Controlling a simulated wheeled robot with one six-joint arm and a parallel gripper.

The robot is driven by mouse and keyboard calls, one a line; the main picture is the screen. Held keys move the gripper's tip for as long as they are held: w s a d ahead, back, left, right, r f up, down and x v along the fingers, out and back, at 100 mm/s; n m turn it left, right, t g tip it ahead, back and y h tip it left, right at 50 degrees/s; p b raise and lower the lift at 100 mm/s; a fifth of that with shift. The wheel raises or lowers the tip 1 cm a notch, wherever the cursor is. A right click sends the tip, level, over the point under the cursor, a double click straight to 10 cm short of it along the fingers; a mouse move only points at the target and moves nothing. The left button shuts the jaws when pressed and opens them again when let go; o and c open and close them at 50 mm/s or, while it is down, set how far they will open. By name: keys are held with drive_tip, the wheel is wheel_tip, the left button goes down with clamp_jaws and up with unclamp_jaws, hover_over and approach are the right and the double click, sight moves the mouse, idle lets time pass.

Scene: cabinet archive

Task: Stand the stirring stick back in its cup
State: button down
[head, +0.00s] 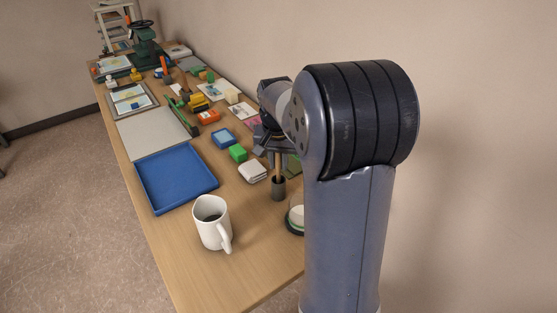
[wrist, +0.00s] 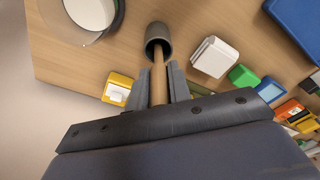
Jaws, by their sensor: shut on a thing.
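The stirring stick (wrist: 158,80) is a thin, light wooden rod. My gripper (wrist: 160,84) is shut on it, one finger on each side. The stick (head: 278,160) also shows below my gripper in the head view, pointing down. A small dark grey cup (head: 278,189) stands upright on the table directly under it. In the wrist view the stick's lower end reaches into the mouth of the grey cup (wrist: 158,34). I cannot tell how deep it goes. My arm hides part of the gripper in the head view.
A blue tray (head: 177,209) lies left. A white block (head: 252,172), a green block (head: 238,153) and a round dish (wrist: 91,12) are near the cup. The wall is close on the right.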

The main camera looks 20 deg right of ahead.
drive_tip(key=shift+f, duration=0.35)
drive_tip(key=c, duration=1.2)
unclamp_jaws()
drive_tip(key=shift+c, duration=0.2)
drive_tip(key=shift+s+a+r+p, duration=0.15)
drive_tip(key=shift+s+r+p, duration=0.05)
drive_tip(key=shift+r+p, duration=1.4)
drive_tip(key=shift+s+a+r+p, duration=0.15)
drive_tip(key=shift+r+p, duration=1)
drive_tip(key=shift+r, duration=0.8)
wheel_tip(320, 180, up, 11)
drive_tip(key=s, duration=0.1)
drive_tip(key=shift+a+f+b, duration=0.15)
drive_tip(key=shift+a+b, duration=0.15)
drive_tip(key=shift+b, duration=0.05)
drive_tip(key=shift+f, duration=0.1)
